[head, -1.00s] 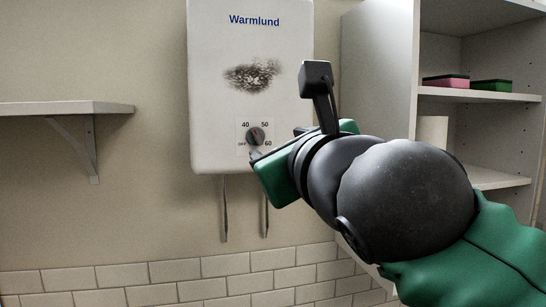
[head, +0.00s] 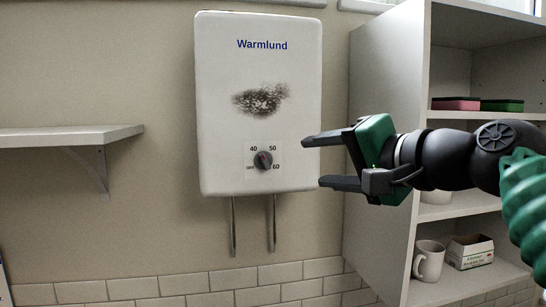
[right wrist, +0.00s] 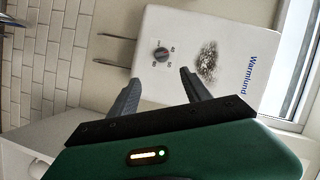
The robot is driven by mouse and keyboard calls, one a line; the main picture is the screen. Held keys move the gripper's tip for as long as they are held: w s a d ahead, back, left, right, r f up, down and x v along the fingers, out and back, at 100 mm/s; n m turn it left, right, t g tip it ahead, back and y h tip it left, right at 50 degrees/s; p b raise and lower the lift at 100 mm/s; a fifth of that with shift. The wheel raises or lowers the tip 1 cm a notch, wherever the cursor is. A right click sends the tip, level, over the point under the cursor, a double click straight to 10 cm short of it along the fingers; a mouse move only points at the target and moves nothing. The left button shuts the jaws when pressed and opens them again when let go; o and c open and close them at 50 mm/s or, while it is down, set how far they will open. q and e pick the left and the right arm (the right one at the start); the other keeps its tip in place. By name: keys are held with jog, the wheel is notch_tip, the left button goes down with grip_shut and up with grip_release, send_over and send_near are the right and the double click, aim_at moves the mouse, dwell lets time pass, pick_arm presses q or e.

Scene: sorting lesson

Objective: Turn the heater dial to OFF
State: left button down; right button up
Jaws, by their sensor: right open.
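The white heater (head: 225,75) marked "Warmlund" hangs on the wall in the middle of the head view. Its dark round dial (head: 263,160) sits near the lower edge, ringed by the labels OFF, 40, 50 and 60. A small red mark shows on the dial; which label it points at is too small to tell. My right gripper (head: 312,162) is open and empty, to the right of the dial and apart from it. In the right wrist view the dial (right wrist: 161,54) shows beyond the open fingertips (right wrist: 160,76). My left gripper is out of view.
A dark sooty patch (head: 260,100) marks the heater's front. Two pipes (head: 233,228) hang below it. An open cabinet (head: 385,150) stands at the right, with sponges (head: 455,103), a mug (head: 428,262) and a small box (head: 470,252). A bare shelf (head: 70,137) is at the left.

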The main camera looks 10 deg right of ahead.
aim_at(268, 162)
jog(key=p+x, duration=0.2)
jog(key=x, duration=0.2)
jog(key=p+x, duration=0.1)
jog(key=x, duration=0.4)
jog(key=p+x, duration=0.2)
jog(key=x, duration=0.3)
jog(key=shift+w+a+r+p, duration=0.15)
jog(key=shift+a+r+p, duration=0.15)
jog(key=shift+a, duration=0.05)
jog(key=shift+w+a+f, duration=0.15)
jog(key=shift+w+f, duration=0.05)
jog(key=shift+w, duration=0.25)
jog(key=shift+s, duration=0.15)
jog(key=shift+c, duration=0.6)
grip_shut()
